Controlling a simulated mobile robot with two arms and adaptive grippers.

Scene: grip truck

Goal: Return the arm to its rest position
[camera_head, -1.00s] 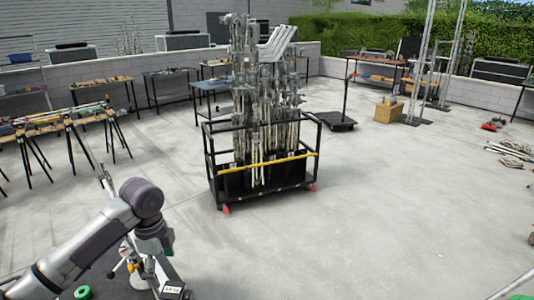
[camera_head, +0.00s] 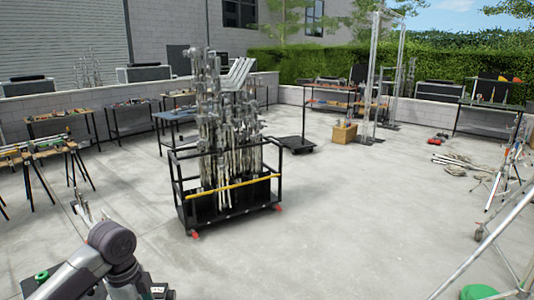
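My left arm comes in at the bottom left, with a dark rounded joint and grey links bent downward. Thin pale pieces (camera_head: 84,206) show just beyond that joint; they are too small to tell whether they are my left gripper's fingers. I cannot see anything held. My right arm and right gripper are outside the picture.
A black wheeled cart (camera_head: 228,203) with a yellow bar holds many upright metal stands in the middle. Trestles (camera_head: 45,152) and tool tables stand at the left and back. Metal framework (camera_head: 495,235) rises at the right. Open concrete (camera_head: 340,215) lies right of the cart.

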